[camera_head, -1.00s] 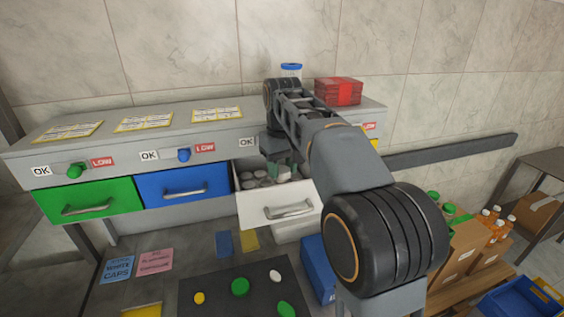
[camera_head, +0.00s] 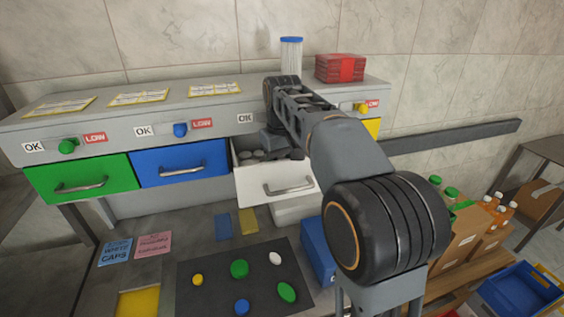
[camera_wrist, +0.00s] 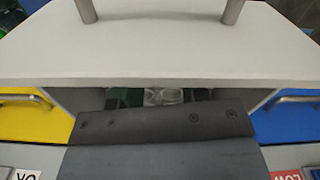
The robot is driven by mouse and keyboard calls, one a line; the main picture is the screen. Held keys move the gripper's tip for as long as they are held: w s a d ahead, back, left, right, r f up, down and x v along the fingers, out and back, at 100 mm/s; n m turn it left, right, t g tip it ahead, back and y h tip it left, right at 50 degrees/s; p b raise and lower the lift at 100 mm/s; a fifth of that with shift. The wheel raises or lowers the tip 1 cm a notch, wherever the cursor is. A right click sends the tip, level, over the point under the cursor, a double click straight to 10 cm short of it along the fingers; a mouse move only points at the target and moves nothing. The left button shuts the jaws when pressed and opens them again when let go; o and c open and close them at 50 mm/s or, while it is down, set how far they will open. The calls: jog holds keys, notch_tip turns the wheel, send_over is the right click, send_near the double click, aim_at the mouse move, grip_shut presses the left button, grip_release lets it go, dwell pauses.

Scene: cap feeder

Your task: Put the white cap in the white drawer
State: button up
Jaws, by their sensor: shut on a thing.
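The gripper is shut on this thing, which is mostly hidden by the drawer and my wrist. A white cap (camera_head: 275,258) lies on the dark mat (camera_head: 215,277) below the drawers. My arm hides the drawer's right side in the head view.
Green (camera_head: 80,178) and blue (camera_head: 182,163) drawers are shut at the left. A yellow drawer (camera_wrist: 32,118) shows in the wrist view. Green, yellow and blue caps lie on the mat. A tall jar (camera_head: 291,55) and red stack (camera_head: 340,68) stand on top. A blue box (camera_head: 318,250) is beside the mat.

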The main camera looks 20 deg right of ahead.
jog(key=o, duration=1)
jog(key=shift+c, duration=0.2)
notch_tip(320, 180, up, 14)
jog(key=p, duration=0.2)
jog(key=shift+p, duration=0.3)
jog(key=shift+f, duration=0.1)
jog(key=s+f+m+t+b, duration=0.1)
jog(key=s+f+t, duration=0.3)
jog(key=s+f, duration=1.4)
notch_tip(320, 180, down, 4)
jog(key=shift+s+f+m+t, duration=0.2)
jog(key=shift+m+t, duration=0.2)
jog(key=shift+m, duration=0.3)
